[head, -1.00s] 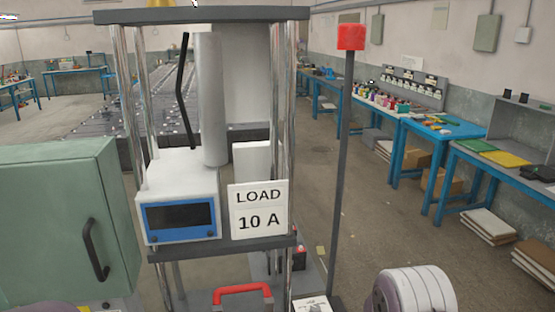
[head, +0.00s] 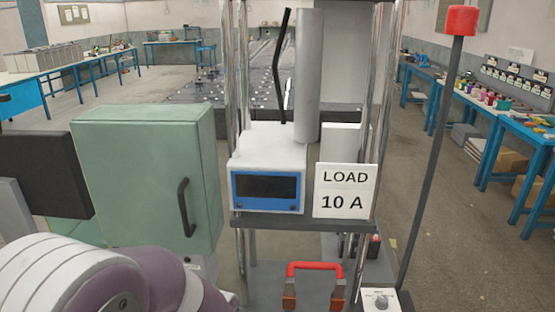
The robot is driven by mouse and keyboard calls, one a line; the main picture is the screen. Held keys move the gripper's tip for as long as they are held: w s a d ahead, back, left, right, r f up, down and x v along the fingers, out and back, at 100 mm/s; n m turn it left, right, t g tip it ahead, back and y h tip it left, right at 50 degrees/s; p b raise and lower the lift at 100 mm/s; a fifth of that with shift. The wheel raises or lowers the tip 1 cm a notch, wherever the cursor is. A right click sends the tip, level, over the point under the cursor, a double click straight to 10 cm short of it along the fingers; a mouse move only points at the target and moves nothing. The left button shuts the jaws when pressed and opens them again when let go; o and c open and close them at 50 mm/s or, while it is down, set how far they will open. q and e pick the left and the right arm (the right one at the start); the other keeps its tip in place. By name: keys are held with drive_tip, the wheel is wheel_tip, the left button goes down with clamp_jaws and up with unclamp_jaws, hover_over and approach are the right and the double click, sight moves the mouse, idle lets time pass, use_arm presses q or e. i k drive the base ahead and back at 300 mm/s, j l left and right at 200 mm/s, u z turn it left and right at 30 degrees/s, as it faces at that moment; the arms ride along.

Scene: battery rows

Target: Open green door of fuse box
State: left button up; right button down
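The fuse box (head: 205,150) is a green cabinet at the left of the head view. Its green door (head: 130,185) faces me and looks shut. A dark vertical handle (head: 186,207) sits near the door's right edge. A white and purple link of my own arm covers the lower left, in front of the box's lower part. Neither gripper shows in the head view.
Right of the box stands a metal-post rack with a blue-framed meter (head: 267,188) and a "LOAD 10 A" sign (head: 345,190). Below is a red-handled switch (head: 314,270). A red-topped pole (head: 435,150) stands at right. Blue workbenches (head: 520,150) line the walls.

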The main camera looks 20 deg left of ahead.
sight(144, 179)
drive_tip(key=l+u, duration=0.1)
drive_tip(key=u, duration=0.35)
drive_tip(key=k+l+u, duration=0.1)
drive_tip(key=u, duration=0.35)
drive_tip(key=k+l+u, duration=0.1)
drive_tip(key=u, duration=0.35)
